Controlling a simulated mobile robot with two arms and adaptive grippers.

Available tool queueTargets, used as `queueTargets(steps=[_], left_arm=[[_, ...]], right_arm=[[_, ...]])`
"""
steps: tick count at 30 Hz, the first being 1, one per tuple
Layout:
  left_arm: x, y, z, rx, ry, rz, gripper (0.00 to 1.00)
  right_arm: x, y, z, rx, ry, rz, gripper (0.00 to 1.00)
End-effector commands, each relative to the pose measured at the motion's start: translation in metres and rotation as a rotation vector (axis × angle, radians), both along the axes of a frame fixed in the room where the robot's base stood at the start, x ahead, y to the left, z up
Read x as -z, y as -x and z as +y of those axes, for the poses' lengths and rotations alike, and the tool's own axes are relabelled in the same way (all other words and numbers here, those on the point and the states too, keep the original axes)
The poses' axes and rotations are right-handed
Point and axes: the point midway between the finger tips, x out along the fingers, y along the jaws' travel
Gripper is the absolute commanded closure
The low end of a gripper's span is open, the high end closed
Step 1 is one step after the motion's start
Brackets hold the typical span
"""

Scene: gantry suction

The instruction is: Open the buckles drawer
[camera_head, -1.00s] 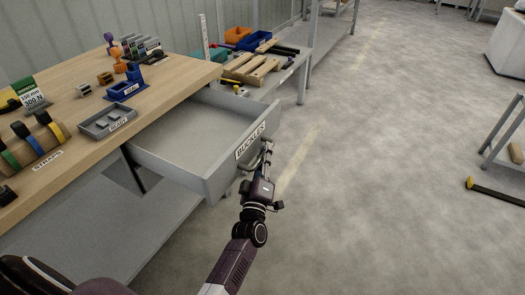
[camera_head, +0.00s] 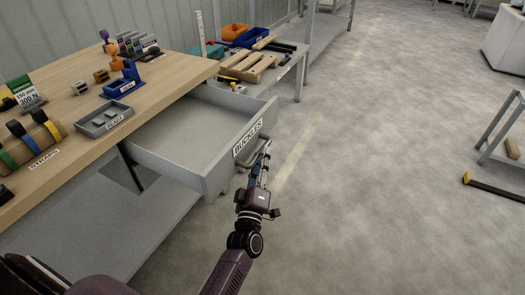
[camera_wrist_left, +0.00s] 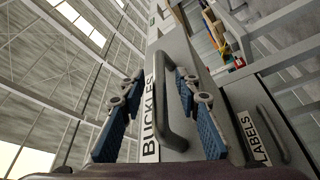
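The buckles drawer (camera_head: 190,140) is pulled out from under the workbench, and its visible inside looks empty. Its front carries a BUCKLES label (camera_head: 248,138) and a grey bar handle (camera_head: 256,155). In the left wrist view the handle (camera_wrist_left: 178,110) stands between the two blue-padded fingers of my left gripper (camera_wrist_left: 158,115), which are spread wide with gaps to the bar. In the head view my left gripper (camera_head: 260,172) is just in front of the handle, and contact is hard to tell there. My right gripper is out of view.
A second drawer with a LABELS tag (camera_wrist_left: 256,137) is beside the buckles drawer in the wrist view. Open floor (camera_head: 370,170) lies to the right.

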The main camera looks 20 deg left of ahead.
Motion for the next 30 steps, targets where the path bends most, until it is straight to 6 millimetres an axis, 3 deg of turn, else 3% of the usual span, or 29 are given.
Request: queueTargets(steps=[6, 12, 30], left_arm=[[0.012, 0.046, -0.012, 0.000, 0.002, 0.003, 0.70], [0.017, 0.073, -0.019, -0.001, 0.002, 0.001, 0.70], [0.018, 0.081, -0.021, -0.001, 0.001, 0.000, 0.70]], right_arm=[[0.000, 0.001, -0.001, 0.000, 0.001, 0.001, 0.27], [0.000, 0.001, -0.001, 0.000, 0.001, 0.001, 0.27], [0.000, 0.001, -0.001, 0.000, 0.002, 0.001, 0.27]])
